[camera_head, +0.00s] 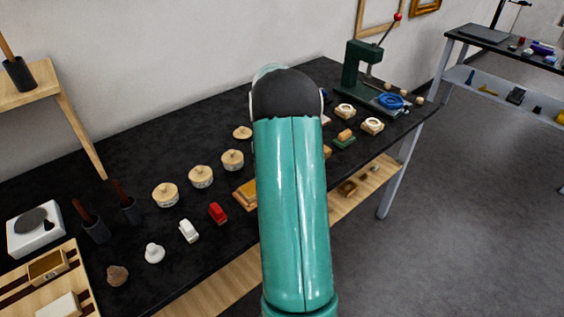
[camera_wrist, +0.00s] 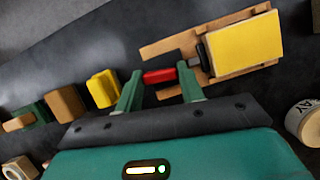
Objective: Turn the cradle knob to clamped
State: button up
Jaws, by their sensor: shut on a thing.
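The wooden cradle (camera_wrist: 250,75) is in the right half of the wrist view, with a yellow block (camera_wrist: 243,49) lying on it. A dark clamp piece (camera_wrist: 205,55) stands against the block's near-left end, with a grey shaft beside it. The red knob (camera_wrist: 159,76) is at the left end of that shaft. My gripper (camera_wrist: 160,82) has its two green fingers on either side of the knob and is shut on it. In the head view my arm covers the gripper and knob; a wooden edge, likely the cradle (camera_head: 244,194), shows left of it.
In the wrist view, a small yellow block (camera_wrist: 103,88), a wooden block (camera_wrist: 65,103) and a green-based piece (camera_wrist: 33,114) lie left of the fingers. A labelled jar (camera_wrist: 306,122) stands at right.

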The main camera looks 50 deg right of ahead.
jog(key=shift+n+h, duration=0.3)
jog(key=shift+n, duration=0.4)
jog(key=o, duration=1)
jog(key=shift+w+r, duration=0.1)
jog(key=v, duration=1.3)
jog(key=shift+w+r, duration=0.15)
jog(key=shift+r, duration=0.15)
jog(key=shift+a, duration=0.1)
